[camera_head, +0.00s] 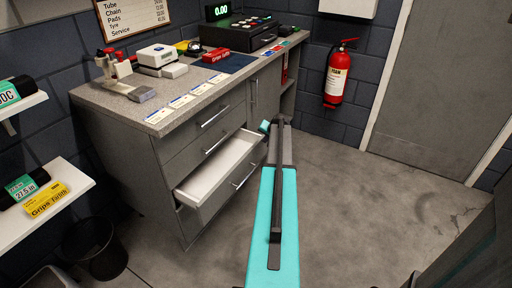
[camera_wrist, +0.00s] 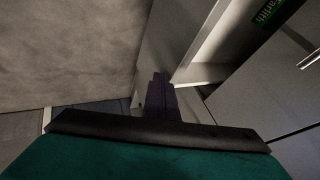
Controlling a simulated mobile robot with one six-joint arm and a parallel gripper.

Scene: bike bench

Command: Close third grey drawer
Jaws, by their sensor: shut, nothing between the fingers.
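The grey drawer unit (camera_head: 150,170) stands under the counter in the head view. Its third drawer from the top (camera_head: 215,172) is pulled out, showing a pale, empty-looking interior, with a dark bar handle (camera_head: 245,178) on its grey front. The two drawers above look shut. My gripper (camera_head: 268,126) is just right of the open drawer's far front corner; contact cannot be told. In the wrist view my gripper (camera_wrist: 158,92) is shut and empty, a dark narrow shape near grey panels and a pale edge (camera_wrist: 205,45).
The counter (camera_head: 95,95) holds a till (camera_head: 240,35), cards and small items. A red fire extinguisher (camera_head: 340,75) hangs on the back wall. A black bin (camera_head: 95,248) and white shelves (camera_head: 45,210) stand at left. The floor (camera_head: 370,200) at right is clear.

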